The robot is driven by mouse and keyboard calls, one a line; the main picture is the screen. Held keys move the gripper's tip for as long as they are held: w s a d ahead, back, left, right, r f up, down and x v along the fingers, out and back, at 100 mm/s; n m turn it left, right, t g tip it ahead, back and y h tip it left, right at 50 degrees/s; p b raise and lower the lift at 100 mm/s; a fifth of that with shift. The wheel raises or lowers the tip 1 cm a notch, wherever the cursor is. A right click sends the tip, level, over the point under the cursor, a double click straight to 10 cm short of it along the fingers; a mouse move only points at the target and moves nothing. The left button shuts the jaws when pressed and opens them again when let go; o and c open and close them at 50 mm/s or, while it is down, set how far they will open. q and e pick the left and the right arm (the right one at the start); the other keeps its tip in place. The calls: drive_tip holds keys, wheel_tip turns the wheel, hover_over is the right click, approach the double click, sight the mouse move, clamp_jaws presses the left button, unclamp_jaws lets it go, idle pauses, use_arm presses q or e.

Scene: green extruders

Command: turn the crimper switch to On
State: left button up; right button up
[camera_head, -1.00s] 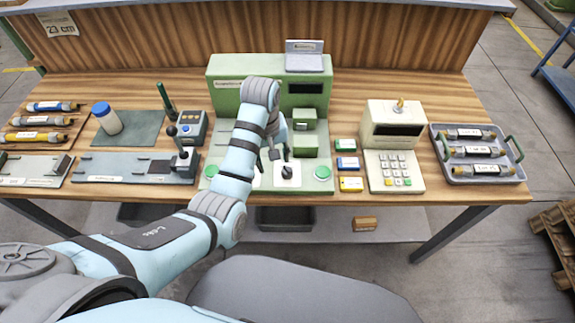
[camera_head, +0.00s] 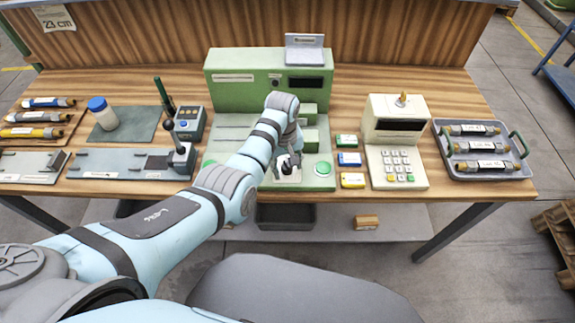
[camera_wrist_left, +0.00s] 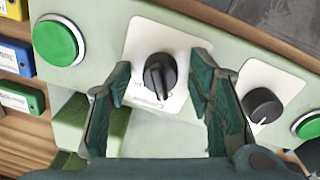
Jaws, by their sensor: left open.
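The crimper switch (camera_wrist_left: 160,76) is a black rotary knob on a white plate with a partly readable label, on the green machine's front panel. In the left wrist view it lies between and just beyond my left gripper's fingertips (camera_wrist_left: 160,75). The fingers are spread on either side of the knob with a gap to each. In the head view my left gripper (camera_head: 288,163) is over this white plate (camera_head: 287,175) and partly hides the knob. A second dark knob (camera_wrist_left: 262,105) sits on another white plate to the right in the wrist view. My right gripper is not in view.
Green round buttons (camera_wrist_left: 58,42) flank the two knobs; one shows in the head view (camera_head: 323,169). The green machine (camera_head: 230,90) stands behind. Small coloured boxes (camera_head: 349,159), a cream keypad device (camera_head: 398,165) and a grey tray (camera_head: 505,172) stand to the right.

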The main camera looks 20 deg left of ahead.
use_arm(q)
clamp_jaws()
drive_tip(key=shift+r, duration=0.1)
